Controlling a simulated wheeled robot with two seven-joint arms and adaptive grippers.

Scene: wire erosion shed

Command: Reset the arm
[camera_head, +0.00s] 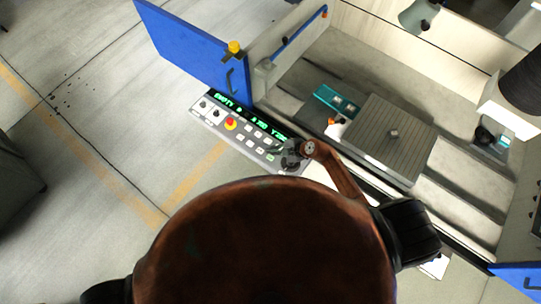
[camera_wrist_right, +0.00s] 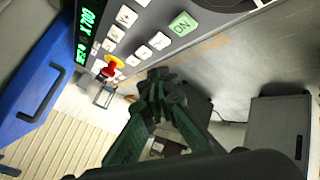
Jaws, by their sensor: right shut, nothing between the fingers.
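My right arm (camera_head: 345,180) reaches forward from the lower right in the head view, with a rust-brown link. My right gripper (camera_head: 292,157) is at the right end of the control panel (camera_head: 225,128), seen from above. In the right wrist view the dark green fingers of the right gripper (camera_wrist_right: 155,88) are shut together and hold nothing. They appear in front of the panel's lower side, near the green ON button (camera_wrist_right: 183,25). I cannot tell whether they touch the panel. My left gripper is not in view.
The panel has a red knob (camera_head: 231,124) and white buttons. Behind it are an open blue door (camera_head: 190,45) and the machine's work tank with a ribbed grey block (camera_head: 385,140) and a teal box (camera_head: 335,98). Clear floor (camera_head: 80,130) lies left.

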